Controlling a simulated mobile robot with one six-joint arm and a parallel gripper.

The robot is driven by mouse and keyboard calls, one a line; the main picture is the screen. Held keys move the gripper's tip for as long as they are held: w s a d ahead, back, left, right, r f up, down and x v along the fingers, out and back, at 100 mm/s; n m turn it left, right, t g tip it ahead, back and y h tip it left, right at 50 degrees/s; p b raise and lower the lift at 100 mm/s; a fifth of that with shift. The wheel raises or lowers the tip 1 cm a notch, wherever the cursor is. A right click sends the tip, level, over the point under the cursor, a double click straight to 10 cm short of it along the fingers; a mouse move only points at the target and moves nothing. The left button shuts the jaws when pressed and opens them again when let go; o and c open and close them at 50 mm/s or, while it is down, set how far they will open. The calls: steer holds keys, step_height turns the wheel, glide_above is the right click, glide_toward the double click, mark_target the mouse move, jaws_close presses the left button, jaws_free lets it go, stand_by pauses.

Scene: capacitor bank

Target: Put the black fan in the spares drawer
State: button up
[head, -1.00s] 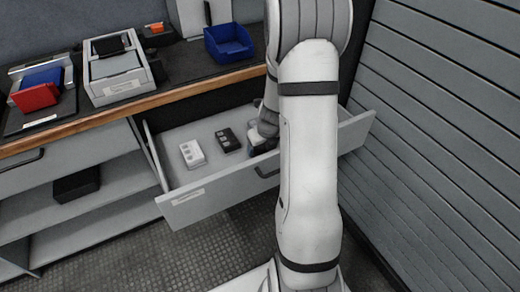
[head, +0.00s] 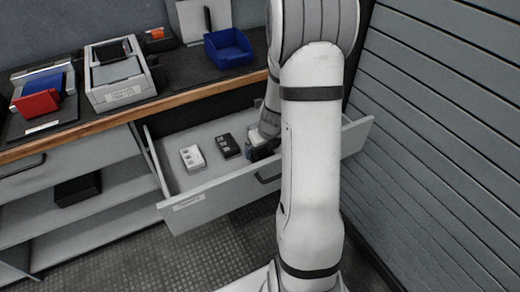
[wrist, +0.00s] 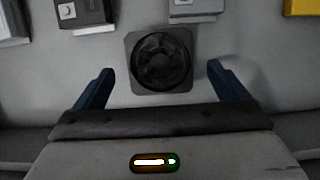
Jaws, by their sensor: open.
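The black fan (wrist: 160,58), a round rotor in a square frame, lies flat in the open spares drawer (head: 220,196); in the wrist view it rests on the pale drawer floor (wrist: 250,85). My gripper (wrist: 160,72) is open, with one blue finger to each side of the fan's near part and a visible gap on both sides. In the head view my gripper (head: 250,150) is low inside the drawer, partly hidden by my arm, and I cannot make out the fan clearly there.
A white module (head: 193,158) and a dark module (head: 228,146) lie in the drawer left of my gripper. A yellow item (wrist: 303,7) shows at the wrist view's far right. A blue bin (head: 229,48) stands on the bench above. A slatted wall (head: 440,130) rises at right.

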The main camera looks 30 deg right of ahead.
steer(key=p+v, duration=0.3)
steer(key=v, duration=0.6)
steer(key=s+a+r+n, duration=0.6)
steer(key=s+a+n, duration=0.1)
steer(key=n, duration=1)
steer(key=s+a+r+n+g, duration=0.1)
steer(key=s+a+r+n, duration=0.6)
steer(key=n, duration=1.1)
steer(key=s+a, duration=0.1)
steer(key=s, duration=0.2)
steer(key=shift+r+n, duration=0.25)
steer(key=shift+n, duration=0.05)
steer(key=shift+a, duration=0.1)
